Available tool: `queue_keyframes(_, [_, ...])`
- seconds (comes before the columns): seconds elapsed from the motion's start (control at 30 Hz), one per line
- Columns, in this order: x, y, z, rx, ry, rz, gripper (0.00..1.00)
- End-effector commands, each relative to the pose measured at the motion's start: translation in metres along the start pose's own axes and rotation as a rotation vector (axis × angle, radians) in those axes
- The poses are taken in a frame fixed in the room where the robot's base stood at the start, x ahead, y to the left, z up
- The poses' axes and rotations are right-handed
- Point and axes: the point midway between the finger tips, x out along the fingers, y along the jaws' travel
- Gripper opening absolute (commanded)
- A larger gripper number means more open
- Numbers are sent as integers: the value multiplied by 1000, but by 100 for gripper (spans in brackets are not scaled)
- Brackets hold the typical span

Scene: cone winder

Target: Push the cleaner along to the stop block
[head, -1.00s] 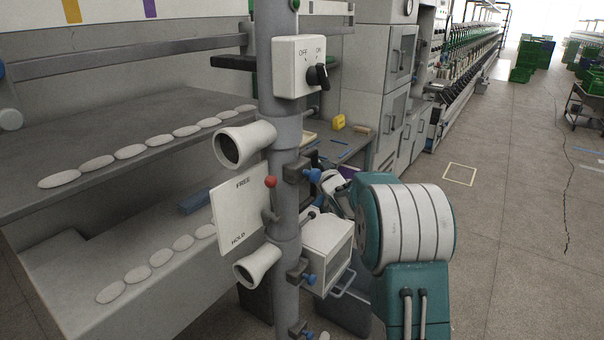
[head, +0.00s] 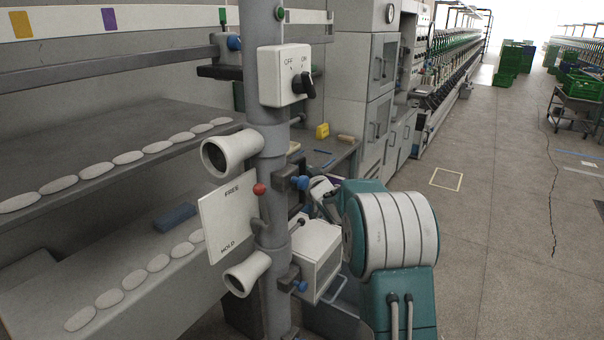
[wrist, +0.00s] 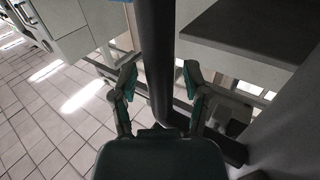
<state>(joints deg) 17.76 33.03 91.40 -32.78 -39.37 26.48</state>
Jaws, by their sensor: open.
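My gripper (wrist: 160,67) is open in the wrist view, its two fingers apart. A dark post passes between or beyond them; contact cannot be told. In the head view the gripper is mostly hidden behind my arm. A grey rail (head: 110,68) runs across the upper left. A dark piece (head: 219,72) sits on it beside the post, with a blue knob (head: 234,43) just above. I cannot tell whether this is the cleaner or the stop block. A blue block (head: 175,217) lies on the lower ledge, apart from my gripper.
A grey post (head: 266,120) carries an OFF/ON switch box (head: 284,76), white funnels and a FREE/HOLD plate (head: 228,215) with a red ball at FREE. Pale discs line both shelves.

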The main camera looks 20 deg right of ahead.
Motion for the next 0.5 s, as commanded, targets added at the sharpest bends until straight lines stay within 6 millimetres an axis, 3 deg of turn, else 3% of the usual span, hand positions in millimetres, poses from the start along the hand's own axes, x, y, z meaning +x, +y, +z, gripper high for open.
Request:
queue_keyframes(0.33, [-2,0,1,1,-2,1,65])
queue_keyframes(0.5, [-20,1,0,1,-3,3,65])
